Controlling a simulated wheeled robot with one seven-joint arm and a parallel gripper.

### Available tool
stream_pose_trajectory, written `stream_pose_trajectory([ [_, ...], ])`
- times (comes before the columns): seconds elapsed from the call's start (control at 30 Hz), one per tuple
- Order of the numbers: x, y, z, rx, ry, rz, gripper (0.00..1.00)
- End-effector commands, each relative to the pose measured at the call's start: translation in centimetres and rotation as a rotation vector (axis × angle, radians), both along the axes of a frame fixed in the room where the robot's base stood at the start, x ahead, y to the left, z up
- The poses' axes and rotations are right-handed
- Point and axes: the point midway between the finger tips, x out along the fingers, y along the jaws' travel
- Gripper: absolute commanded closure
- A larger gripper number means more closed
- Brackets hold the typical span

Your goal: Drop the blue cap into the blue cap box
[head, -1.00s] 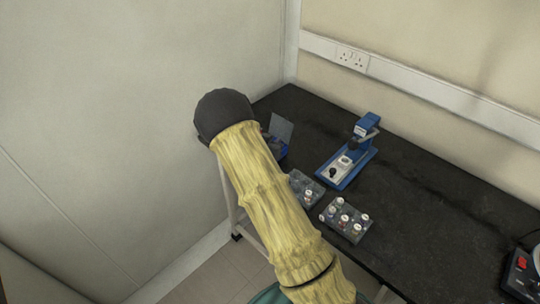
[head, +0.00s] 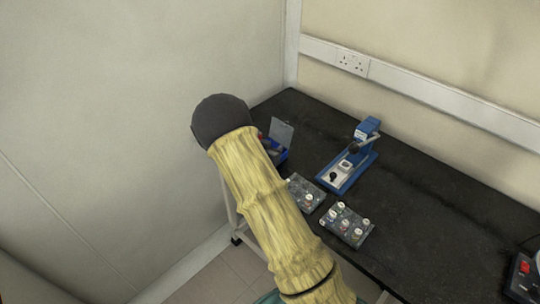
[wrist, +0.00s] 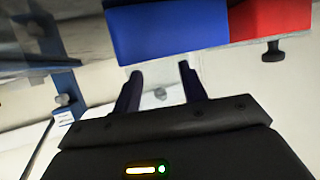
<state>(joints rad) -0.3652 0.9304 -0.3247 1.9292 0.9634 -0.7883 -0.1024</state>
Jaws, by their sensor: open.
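In the wrist view my gripper (wrist: 160,82) is open, its two dark fingers apart with nothing held between them. A blue box wall (wrist: 165,32), joined to a red one, spans the top of that view, just beyond the fingertips. In the head view a blue box (head: 282,156) with a raised grey lid (head: 281,132) stands at the far left of the bench, partly hidden behind my arm. My gripper is hidden in the head view. I cannot make out the blue cap in either view.
A red box wall (wrist: 270,20) adjoins the blue one. Two grey trays with several white-topped vials, a left tray (head: 305,193) and a right tray (head: 345,225), sit near the bench's front edge. A blue press-like device (head: 350,160) stands behind them.

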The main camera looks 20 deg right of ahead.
Motion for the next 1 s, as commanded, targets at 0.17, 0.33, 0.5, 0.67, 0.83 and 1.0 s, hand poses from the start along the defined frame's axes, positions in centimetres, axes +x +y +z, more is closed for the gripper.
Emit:
stream_pose_trajectory([
  [0.17,-2.1,1.7,1.1,0.002,0.001,0.001,0.58],
  [0.33,-4.5,3.7,2.5,0.002,0.0,0.001,0.58],
  [0.5,-6.9,5.8,3.8,0.002,-0.001,0.0,0.58],
  [0.67,-9.2,7.8,5.0,0.002,0.001,0.003,0.58],
  [0.83,-11.0,9.2,6.0,0.001,0.001,0.0,0.58],
  [1.0,-11.7,9.7,6.3,0.0,0.001,-0.001,0.58],
])
